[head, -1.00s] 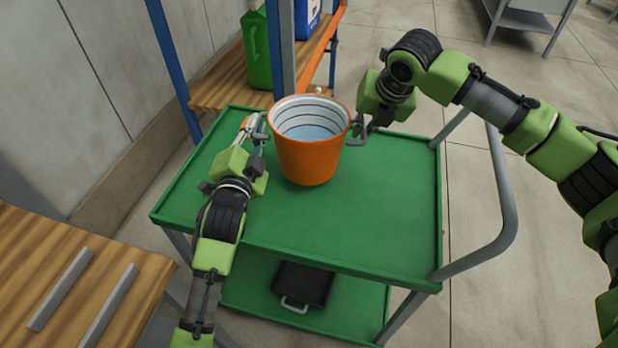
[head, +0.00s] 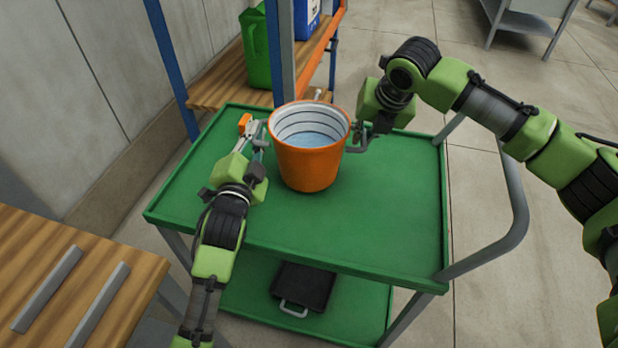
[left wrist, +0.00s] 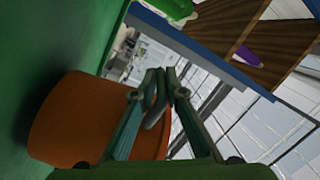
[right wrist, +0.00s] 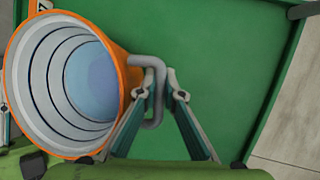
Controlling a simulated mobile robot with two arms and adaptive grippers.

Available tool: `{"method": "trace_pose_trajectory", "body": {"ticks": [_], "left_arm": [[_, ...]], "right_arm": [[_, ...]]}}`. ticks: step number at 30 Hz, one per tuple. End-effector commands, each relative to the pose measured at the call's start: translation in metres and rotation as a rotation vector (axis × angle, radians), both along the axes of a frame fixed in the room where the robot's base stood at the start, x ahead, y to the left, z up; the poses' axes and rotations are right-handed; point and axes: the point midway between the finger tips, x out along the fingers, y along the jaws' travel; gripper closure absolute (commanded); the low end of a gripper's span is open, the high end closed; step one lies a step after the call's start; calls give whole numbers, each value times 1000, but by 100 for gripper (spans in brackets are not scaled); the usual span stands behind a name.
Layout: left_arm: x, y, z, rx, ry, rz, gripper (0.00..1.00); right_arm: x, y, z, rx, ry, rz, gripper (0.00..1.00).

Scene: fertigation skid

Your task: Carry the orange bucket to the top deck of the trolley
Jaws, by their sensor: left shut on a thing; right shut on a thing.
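The orange bucket (head: 308,165) is upright at the green top deck (head: 350,225) of the trolley, toward its far side. It has a white ringed inside and bluish liquid in it. Whether its base touches the deck is hard to tell. My left gripper (head: 262,132) is shut on the bucket's left handle; the left wrist view shows the fingers together beside the bucket (left wrist: 80,118). My right gripper (head: 360,133) is shut on the right grey handle (right wrist: 155,90), which shows clearly in the right wrist view beside the bucket's rim (right wrist: 118,60).
A black case (head: 303,288) lies on the trolley's lower deck. The trolley's grey push handle (head: 515,210) is at the right. A rack with a wooden shelf (head: 235,85) holds a green can (head: 256,48) behind. A wooden bench (head: 50,260) is at the left. The top deck's front is clear.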

Motion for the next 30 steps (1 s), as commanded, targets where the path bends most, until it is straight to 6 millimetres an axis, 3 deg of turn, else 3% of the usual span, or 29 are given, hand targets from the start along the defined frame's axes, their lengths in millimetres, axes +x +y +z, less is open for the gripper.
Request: {"method": "trace_pose_trajectory", "body": {"ticks": [6,7,9,20,30], "left_arm": [[0,1,-11,-5,-8,0,100],[0,1,-13,-4,-3,1,86],[0,1,-11,-3,-2,0,71],[-3,0,-12,-1,0,0,71],[-50,5,-12,-1,0,0,71]], "right_arm": [[1,-1,-14,-1,-4,-2,100],[0,-2,-15,-3,0,-3,90],[0,-1,-13,-2,1,-2,75],[0,0,-12,0,-1,0,75],[0,1,-11,1,-1,1,75]]}}
